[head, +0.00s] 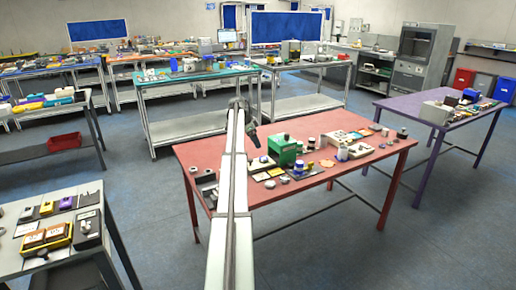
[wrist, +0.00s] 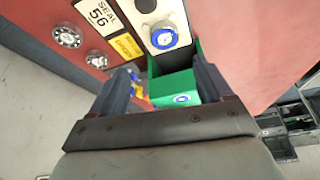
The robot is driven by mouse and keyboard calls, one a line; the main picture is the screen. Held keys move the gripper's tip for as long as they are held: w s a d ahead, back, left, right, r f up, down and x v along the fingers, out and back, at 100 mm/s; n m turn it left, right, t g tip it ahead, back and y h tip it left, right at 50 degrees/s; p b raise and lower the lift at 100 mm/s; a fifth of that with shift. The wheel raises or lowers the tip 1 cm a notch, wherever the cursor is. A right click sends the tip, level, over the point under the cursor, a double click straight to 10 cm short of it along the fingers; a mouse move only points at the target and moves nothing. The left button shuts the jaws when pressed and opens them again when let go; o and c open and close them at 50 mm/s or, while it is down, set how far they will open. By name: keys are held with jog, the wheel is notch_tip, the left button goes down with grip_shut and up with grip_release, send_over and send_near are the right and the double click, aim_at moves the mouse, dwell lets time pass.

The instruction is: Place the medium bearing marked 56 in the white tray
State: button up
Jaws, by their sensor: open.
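In the wrist view, a round metal part (wrist: 68,36) like a bearing lies on the red table, with a second one (wrist: 97,59) nearby. A card reading "SEAL 56" (wrist: 99,16) lies beside them; no number is legible on the round parts. A white piece (wrist: 158,14) with a blue-ringed disc (wrist: 163,38) lies at top centre; I cannot tell whether it is the white tray. My gripper (wrist: 161,72) is open, with nothing held between its fingers. It is above the table, over a green box (wrist: 178,85). It also shows small in the head view (head: 252,127).
The red table (head: 205,150) carries the green box (head: 282,150), a pale holder (head: 343,141) with several small parts, and jars. A purple table (head: 405,104) stands to the right. The red table's front right is clear.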

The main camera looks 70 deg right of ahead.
jog(key=shift+o, duration=0.5)
jog(key=shift+v, duration=1.15)
jog(key=m+y, duration=0.2)
jog(key=m, duration=0.1)
send_over(264, 158)
jog(key=w+d, duration=0.4)
jog(key=d, duration=0.1)
jog(key=s+a+f+m+y, duration=0.1)
jog(key=f+m, duration=0.2)
jog(key=f, duration=0.1)
jog(key=s+a+f+m+y, duration=0.1)
jog(key=a+f+m, duration=0.1)
jog(key=f+m, duration=0.2)
jog(key=s+a+f+m, duration=0.1)
jog(key=a+f+m, duration=0.1)
jog(key=f+m, duration=0.1)
jog(key=shift+s+f+m+y, duration=0.2)
jog(key=shift+f+m+y, duration=0.15)
jog(key=shift+f, duration=0.45)
